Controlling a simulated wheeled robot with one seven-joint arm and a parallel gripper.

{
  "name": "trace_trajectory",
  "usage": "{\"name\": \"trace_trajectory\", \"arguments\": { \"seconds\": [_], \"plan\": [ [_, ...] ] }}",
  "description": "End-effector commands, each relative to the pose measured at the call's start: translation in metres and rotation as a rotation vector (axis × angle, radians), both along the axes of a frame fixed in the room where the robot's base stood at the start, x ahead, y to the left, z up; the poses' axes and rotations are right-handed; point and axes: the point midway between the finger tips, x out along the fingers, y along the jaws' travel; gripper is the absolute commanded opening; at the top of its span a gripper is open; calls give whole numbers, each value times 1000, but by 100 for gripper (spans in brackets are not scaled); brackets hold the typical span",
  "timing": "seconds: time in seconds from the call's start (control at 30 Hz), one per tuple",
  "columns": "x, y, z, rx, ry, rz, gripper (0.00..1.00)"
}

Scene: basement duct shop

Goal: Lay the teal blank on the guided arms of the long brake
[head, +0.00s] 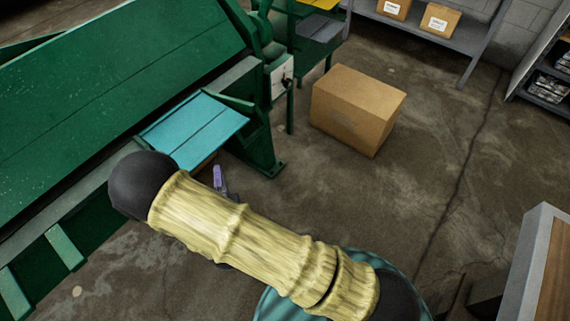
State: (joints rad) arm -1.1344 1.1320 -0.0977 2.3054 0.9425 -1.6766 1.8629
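The teal blank (190,128) is a flat sheet with a thin dark line along it. It lies at the front of the long green brake (110,70), at its right end, just below the grey bed edge. A green arm (230,102) runs along its right side; whether the sheet touches the supports under it cannot be told. My arm's black joint hides the sheet's near left corner. A small purple and grey part (218,178) shows between my arm and the sheet, apparently part of my gripper. Its fingers are mostly hidden, so I cannot tell their state or any contact.
More green guide arms (65,247) stick out at the lower left. A cardboard box (357,108) stands on the floor right of the brake. A shelf with small boxes (439,20) is at the back. A grey-edged bench (535,270) is at the lower right. The floor between is clear.

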Motion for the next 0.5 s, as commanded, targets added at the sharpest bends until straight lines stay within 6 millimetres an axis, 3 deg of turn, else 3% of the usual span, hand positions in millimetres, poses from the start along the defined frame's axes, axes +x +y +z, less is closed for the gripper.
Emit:
{"name": "trace_trajectory", "arguments": {
  "seconds": [0.23,0.5],
  "plan": [
    [20,-14,3,-61,85,-43,31],
    [66,-68,16,-329,419,-41,31]
  ]
}}
